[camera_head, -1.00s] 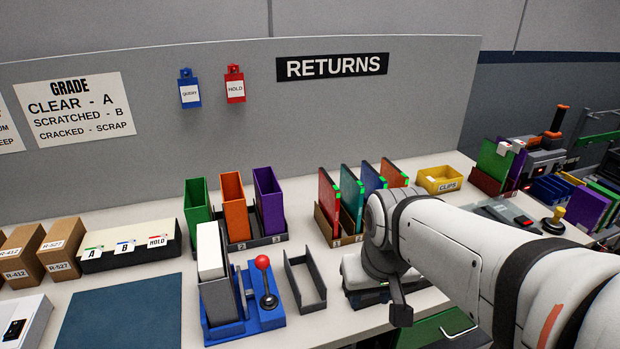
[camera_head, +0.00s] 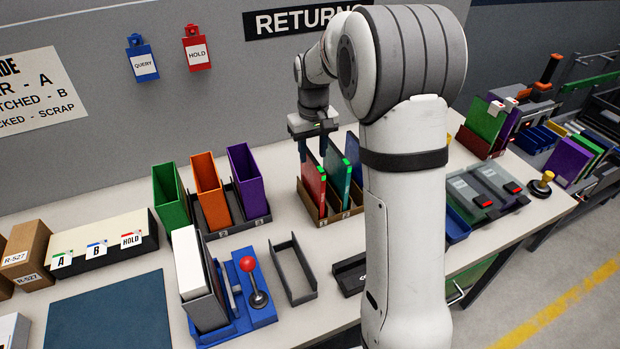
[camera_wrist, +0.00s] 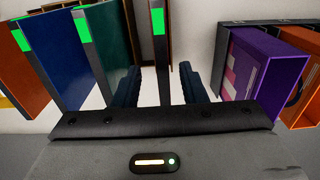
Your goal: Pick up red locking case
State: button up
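The red locking case (camera_head: 313,184) stands upright at the left end of a divided cardboard rack, with a green patch on its edge. My gripper (camera_head: 313,150) points down over its upper part. In the wrist view the thin edge of the red case (camera_wrist: 162,60), with a green patch, runs between the two fingers of my gripper (camera_wrist: 160,86). The fingers are open, with light gaps on both sides of the case. A teal case (camera_head: 338,178) stands just to its right, and a blue case (camera_head: 353,152) is partly hidden by my arm.
Green (camera_head: 170,195), orange (camera_head: 211,185) and purple (camera_head: 248,180) upright bins stand left of the rack. A grey open tray (camera_head: 293,272) and a blue fixture with a red-knobbed lever (camera_head: 248,265) are in front. In the wrist view the purple bin (camera_wrist: 265,65) is close on the right.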

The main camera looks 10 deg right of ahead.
aim_at(312, 169)
notch_tip(312, 169, down, 6)
jog(key=shift+s+a+f+p, duration=0.1)
jog(key=shift+s+f+p, duration=0.05)
jog(key=shift+p, duration=0.6)
jog(key=shift+c, duration=0.2)
grip_shut()
